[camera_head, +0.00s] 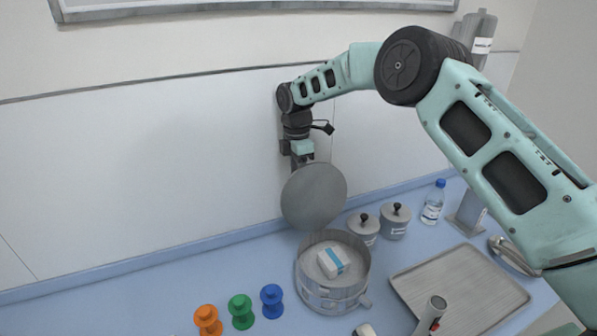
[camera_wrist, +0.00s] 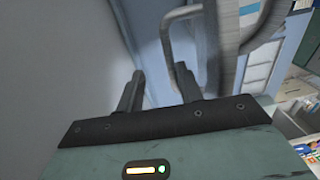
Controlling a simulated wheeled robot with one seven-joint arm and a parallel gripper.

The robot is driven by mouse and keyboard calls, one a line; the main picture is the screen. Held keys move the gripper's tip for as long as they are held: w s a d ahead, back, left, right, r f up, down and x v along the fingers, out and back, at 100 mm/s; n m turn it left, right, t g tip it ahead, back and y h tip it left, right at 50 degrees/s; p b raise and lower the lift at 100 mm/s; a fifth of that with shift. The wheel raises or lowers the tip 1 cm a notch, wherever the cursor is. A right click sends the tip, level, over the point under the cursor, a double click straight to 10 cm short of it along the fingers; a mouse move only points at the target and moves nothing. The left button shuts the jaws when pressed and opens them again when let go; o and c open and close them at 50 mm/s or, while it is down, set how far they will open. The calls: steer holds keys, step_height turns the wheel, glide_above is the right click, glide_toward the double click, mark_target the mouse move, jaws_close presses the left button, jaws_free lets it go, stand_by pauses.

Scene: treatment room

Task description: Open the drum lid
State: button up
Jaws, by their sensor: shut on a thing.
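The drum (camera_head: 333,296) is a round metal container on the blue counter, with a white packet with a blue band (camera_head: 331,262) inside. Its round grey lid (camera_head: 314,197) stands raised and steeply tilted at the drum's back edge, so the drum's mouth is open. My gripper (camera_head: 303,160) is at the lid's upper edge, pointing down, its fingertips partly hidden behind the lid. In the wrist view my gripper (camera_wrist: 161,76) has its two fingers at a bent metal loop (camera_wrist: 168,45), which looks like the lid's handle, and is shut on it.
Two lidded metal jars (camera_head: 395,221) and a blue-capped bottle (camera_head: 433,203) stand right of the drum. A metal tray (camera_head: 459,288) lies at the right. Orange, green and blue (camera_head: 271,300) spools stand at the front left. The wall is close behind my gripper.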

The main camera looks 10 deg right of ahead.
steer(key=shift+w+r, duration=0.1)
steer(key=shift+r, duration=0.15)
step_height(320, 180, up, 17)
steer(key=b, duration=0.3)
steer(key=shift+w, duration=0.45)
steer(key=shift+a, duration=0.1)
steer(key=s+a+f+m+b, duration=0.2)
steer(key=s+a, duration=0.1)
steer(key=s, duration=0.4)
steer(key=s+a+f+m+y+b, duration=0.1)
steer(key=s+a+f+m+b, duration=0.15)
steer(key=s, duration=0.55)
steer(key=s+a+f+m+b, duration=0.1)
steer(key=s+a, duration=0.3)
steer(key=s, duration=0.3)
steer(key=s+d+f+m+b, duration=0.1)
steer(key=s+d+f+m, duration=0.1)
steer(key=s, duration=0.6)
steer(key=s+d+f+m+b, duration=0.1)
steer(key=s+d+f+m, duration=0.1)
steer(key=s+d+f, duration=0.2)
steer(key=s+d+f+m+b, duration=0.2)
steer(key=s+f, duration=0.5)
steer(key=s, duration=0.5)
steer(key=shift+s+d+f+m+t, duration=0.3)
steer(key=shift+d+m+t, duration=0.15)
steer(key=shift+d, duration=0.4)
